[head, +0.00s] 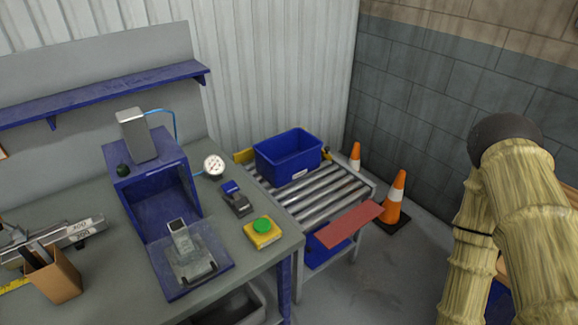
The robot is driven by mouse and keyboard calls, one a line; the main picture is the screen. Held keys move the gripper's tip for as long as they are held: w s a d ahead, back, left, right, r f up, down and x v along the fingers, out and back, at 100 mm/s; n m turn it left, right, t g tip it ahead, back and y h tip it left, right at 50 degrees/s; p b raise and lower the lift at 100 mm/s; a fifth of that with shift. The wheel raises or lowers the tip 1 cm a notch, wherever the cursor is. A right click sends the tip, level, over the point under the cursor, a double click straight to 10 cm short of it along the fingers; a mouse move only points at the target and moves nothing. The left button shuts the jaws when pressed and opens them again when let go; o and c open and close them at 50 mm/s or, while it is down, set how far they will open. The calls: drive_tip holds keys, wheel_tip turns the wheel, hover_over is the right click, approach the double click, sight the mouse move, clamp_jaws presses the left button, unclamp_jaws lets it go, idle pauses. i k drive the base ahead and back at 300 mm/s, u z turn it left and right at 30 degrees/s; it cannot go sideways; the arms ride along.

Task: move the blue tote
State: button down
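The blue tote (273,163) sits upright on the roller runout table (339,200), toward its back end near the corrugated wall. It has a small white label low on its near side. The tote looks empty from here, though its floor is only partly visible. My arm, in a straw-coloured cover, rises at the right edge of the head view, well apart from the tote. My gripper is not in view.
A grey workbench (232,262) with a blue press fixture (150,188) and a yellow box with a green button (262,232) adjoins the rollers. A red flap (348,224) juts from the rollers' front end. Orange cones (395,200) stand by the block wall.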

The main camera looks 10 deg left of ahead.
sight(282, 159)
drive_tip(key=u, duration=3.4)
drive_tip(key=k, duration=2.1)
drive_tip(key=z, duration=1.8)
drive_tip(key=i, duration=1.7)
